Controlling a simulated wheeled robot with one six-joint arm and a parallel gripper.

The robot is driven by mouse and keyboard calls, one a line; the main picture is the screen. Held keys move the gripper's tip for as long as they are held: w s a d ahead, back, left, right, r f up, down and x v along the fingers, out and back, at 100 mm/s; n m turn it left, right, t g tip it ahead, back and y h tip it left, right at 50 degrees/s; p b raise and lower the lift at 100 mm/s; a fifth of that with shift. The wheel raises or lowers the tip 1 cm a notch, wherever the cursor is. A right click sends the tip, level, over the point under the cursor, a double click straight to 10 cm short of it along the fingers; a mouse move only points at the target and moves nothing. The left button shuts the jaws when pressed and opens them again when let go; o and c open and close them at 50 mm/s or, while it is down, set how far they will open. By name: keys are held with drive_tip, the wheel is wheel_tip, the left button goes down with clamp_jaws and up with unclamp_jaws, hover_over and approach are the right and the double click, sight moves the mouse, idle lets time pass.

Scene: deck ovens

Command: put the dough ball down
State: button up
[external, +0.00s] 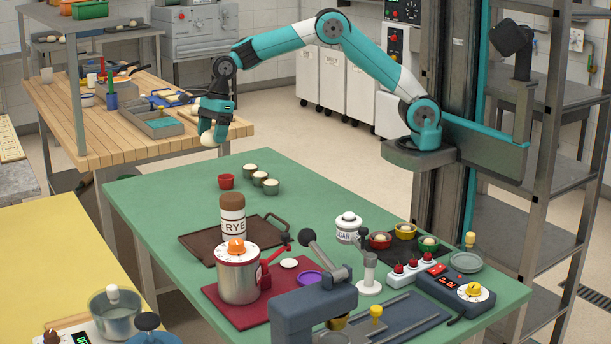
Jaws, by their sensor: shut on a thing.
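My gripper (212,124) points down and is shut on a pale dough ball (208,139), which shows below the fingers. It holds the ball in the air near the right edge of the wooden table (160,150), beyond the far left corner of the green table (140,190). Its exact height and which surface lies beneath it I cannot tell. The fingers partly hide the ball's top.
The green table's far left part is clear.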

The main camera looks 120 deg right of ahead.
drive_tip(key=s+a+n+p, duration=0.1)
drive_tip(key=s+a, duration=0.2)
drive_tip(key=s, duration=0.3)
drive_tip(key=s+a+n+p, duration=0.2)
drive_tip(key=s+a, duration=0.1)
drive_tip(key=s, duration=0.4)
drive_tip(key=s+a+n+y+p, duration=0.1)
drive_tip(key=s+a+p, duration=0.1)
drive_tip(key=s+a, duration=0.2)
drive_tip(key=shift+s+n, duration=0.3)
drive_tip(key=shift+s, duration=1.25)
hover_over(294, 208)
drive_tip(key=s, duration=0.1)
drive_tip(key=f, duration=1.5)
drive_tip(key=shift+d+f, duration=0.1)
drive_tip(key=shift+d, duration=0.1)
drive_tip(key=shift+f, duration=2.35)
drive_tip(key=shift+f, duration=0.1)
drive_tip(key=o, duration=0.9)
